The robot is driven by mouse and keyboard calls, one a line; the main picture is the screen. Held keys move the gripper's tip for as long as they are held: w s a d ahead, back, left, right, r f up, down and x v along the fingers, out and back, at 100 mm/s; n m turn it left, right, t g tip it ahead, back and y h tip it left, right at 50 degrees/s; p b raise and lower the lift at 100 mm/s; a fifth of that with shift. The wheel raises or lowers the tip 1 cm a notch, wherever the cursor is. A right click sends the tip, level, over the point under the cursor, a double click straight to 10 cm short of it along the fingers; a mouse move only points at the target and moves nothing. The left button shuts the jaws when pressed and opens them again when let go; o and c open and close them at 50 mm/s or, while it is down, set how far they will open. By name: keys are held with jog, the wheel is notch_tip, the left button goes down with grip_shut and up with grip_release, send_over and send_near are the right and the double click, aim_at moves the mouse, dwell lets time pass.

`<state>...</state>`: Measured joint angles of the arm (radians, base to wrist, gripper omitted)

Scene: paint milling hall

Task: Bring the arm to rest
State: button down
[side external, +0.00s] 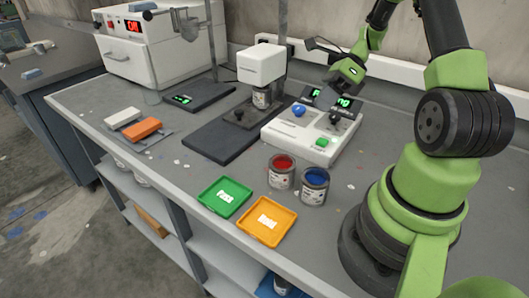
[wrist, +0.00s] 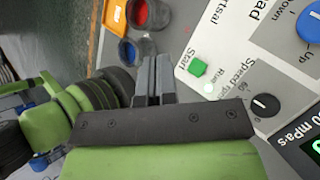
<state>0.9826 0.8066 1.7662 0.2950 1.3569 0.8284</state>
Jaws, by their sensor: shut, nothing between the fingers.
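My gripper (wrist: 154,62) is shut and empty, its two grey fingers together in the wrist view. In the side external view my gripper (side external: 331,82) hangs above the back of the white control unit (side external: 290,142), clear of the bench top as far as I can tell. The fingertips are hard to make out there. The unit has a blue knob (side external: 299,110), a black knob (side external: 335,118) and a green button (side external: 321,142). The button also shows in the wrist view (wrist: 198,67), right of my fingers.
Open cups of red paint (side external: 282,172) and blue paint (side external: 314,186) stand before the unit. A green tray (side external: 209,206) and an orange tray (side external: 252,228) lie near the front edge. A white-headed stand (side external: 261,63) rises left of my gripper. An oven (side external: 165,50) stands back left.

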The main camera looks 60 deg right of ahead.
jog(key=w+a+r+n+g+h, duration=0.1)
jog(key=a+r+n+h, duration=0.2)
jog(key=a+r+n, duration=0.45)
jog(key=s+a+r+n+t+h, duration=0.3)
jog(key=s+a+r+n, duration=0.6)
jog(key=n, duration=1)
jog(key=shift+s+a+r+t, duration=0.3)
jog(key=shift+a+r+t, duration=0.5)
jog(key=shift+a, duration=0.85)
jog(key=shift+f, duration=0.15)
